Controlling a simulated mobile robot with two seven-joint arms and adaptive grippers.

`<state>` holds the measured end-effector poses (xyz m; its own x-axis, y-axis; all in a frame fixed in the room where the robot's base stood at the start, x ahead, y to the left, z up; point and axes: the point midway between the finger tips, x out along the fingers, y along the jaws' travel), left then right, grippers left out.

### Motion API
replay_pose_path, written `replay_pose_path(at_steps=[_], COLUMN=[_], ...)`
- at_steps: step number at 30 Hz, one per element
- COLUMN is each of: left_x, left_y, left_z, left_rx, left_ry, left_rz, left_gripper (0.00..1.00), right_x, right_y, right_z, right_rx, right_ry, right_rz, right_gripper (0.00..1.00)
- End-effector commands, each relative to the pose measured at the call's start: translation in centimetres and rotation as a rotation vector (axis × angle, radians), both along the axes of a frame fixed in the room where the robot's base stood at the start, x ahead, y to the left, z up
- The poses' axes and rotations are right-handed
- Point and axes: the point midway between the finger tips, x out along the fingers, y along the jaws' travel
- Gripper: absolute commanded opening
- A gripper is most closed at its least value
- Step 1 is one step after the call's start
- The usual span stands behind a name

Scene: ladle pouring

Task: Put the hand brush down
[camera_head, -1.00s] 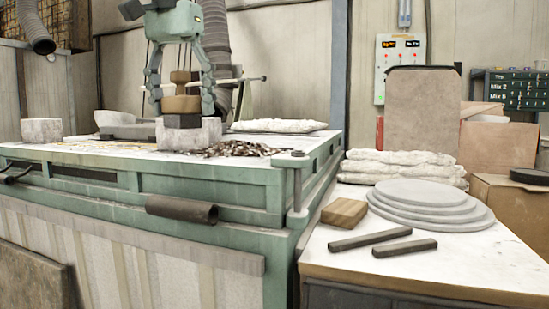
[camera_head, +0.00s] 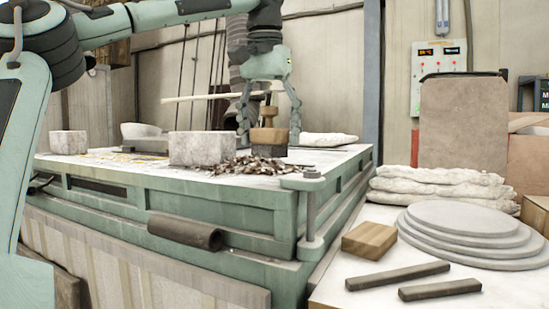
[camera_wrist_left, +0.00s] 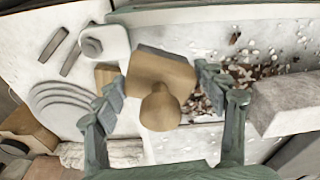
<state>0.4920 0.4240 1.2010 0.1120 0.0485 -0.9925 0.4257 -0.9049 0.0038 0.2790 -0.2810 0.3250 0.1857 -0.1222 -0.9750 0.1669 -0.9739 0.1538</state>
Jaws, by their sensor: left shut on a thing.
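The hand brush (camera_head: 268,136) has a wooden block with a round knob on top and a dark lower part. My left gripper (camera_head: 270,116) is shut on it, with fingers on both sides. The brush is upright at the right part of the green-framed table (camera_head: 215,206), behind the pile of brown scraps (camera_head: 245,167). I cannot tell whether its underside touches the tabletop. In the left wrist view the brush (camera_wrist_left: 160,80) sits between the fingers (camera_wrist_left: 160,80), knob toward the camera. My right gripper is not in view.
White stone blocks (camera_head: 203,148) (camera_head: 69,142) stand left of the brush. A white sack (camera_head: 325,140) lies behind it on the right. The side bench holds a wooden block (camera_head: 369,240), stacked round slabs (camera_head: 465,228) and two dark bars (camera_head: 398,275). A post (camera_head: 312,215) rises at the table's corner.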

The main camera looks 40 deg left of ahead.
Motion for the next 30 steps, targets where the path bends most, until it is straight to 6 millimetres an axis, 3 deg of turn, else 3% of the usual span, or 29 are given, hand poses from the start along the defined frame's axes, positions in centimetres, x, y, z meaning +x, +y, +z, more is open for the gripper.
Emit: replay_pose_path(at_steps=[5, 12, 25, 26, 30], left_x=[0.9, 0.8, 0.8, 0.8, 0.8], left_y=[-0.4, -0.4, -0.4, -0.4, -0.4], left_z=[-1.0, -4.2, -4.9, -4.9, -4.8], left_rx=[-0.001, -0.001, -0.001, -0.001, -0.001], left_ry=[0.000, -0.002, -0.002, -0.001, -0.001], left_rz=[0.000, -0.001, 0.000, 0.001, 0.001], left_gripper=[0.48, 0.48, 0.48, 0.74, 0.91], right_x=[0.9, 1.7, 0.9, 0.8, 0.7], right_y=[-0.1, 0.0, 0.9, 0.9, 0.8], right_z=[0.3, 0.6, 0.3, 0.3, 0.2], right_rx=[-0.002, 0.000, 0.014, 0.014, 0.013], right_ry=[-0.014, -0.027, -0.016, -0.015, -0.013], right_rz=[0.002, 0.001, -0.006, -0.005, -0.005], right_gripper=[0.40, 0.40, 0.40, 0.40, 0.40])
